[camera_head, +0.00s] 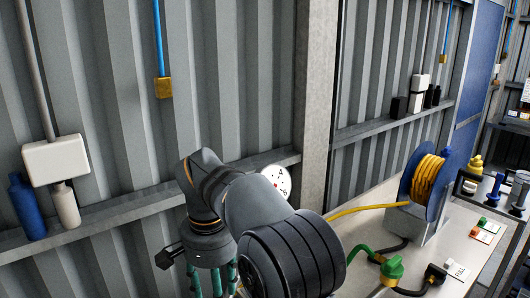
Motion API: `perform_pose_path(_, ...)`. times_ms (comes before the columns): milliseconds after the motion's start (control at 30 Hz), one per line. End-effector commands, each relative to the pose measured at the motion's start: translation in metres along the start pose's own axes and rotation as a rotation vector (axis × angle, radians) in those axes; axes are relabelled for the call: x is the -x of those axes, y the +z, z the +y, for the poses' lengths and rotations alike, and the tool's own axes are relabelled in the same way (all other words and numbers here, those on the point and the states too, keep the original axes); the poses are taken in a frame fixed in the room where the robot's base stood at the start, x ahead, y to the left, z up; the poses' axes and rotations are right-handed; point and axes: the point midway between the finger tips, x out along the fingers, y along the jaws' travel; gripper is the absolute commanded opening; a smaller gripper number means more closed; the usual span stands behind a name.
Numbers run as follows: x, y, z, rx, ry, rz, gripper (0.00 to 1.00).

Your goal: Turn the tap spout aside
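I cannot make out a tap spout in the head camera view; it may be hidden behind my arm or outside the frame. My gripper (212,281) hangs downward at the bottom, left of centre. Teal finger-like parts show below its dark wrist, cut off by the lower edge. I cannot tell whether it is open or shut, or whether anything is between its fingers. A green fitting with a hose (393,268) lies on the pale worktop right of my arm, apart from the gripper.
A blue reel with yellow hose (427,178) stands on the pale worktop (458,232). A round white gauge (277,181) is partly covered by my arm. A blue bottle (27,207) and a white bottle (66,205) stand on the left wall ledge. Black connectors (435,273) lie near the front.

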Motion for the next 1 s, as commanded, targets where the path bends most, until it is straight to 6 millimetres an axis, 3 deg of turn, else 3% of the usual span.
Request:
perform_pose_path(100,-0.025,0.001,0.000,0.003,0.002,-0.003,0.52)
perform_pose_path(333,-0.052,0.001,-0.001,0.003,0.000,-0.001,0.52)
perform_pose_path(767,-0.059,0.000,-0.001,0.004,-0.002,0.001,0.52)
perform_pose_path(1000,-0.060,-0.004,-0.001,0.005,-0.004,0.008,0.38)
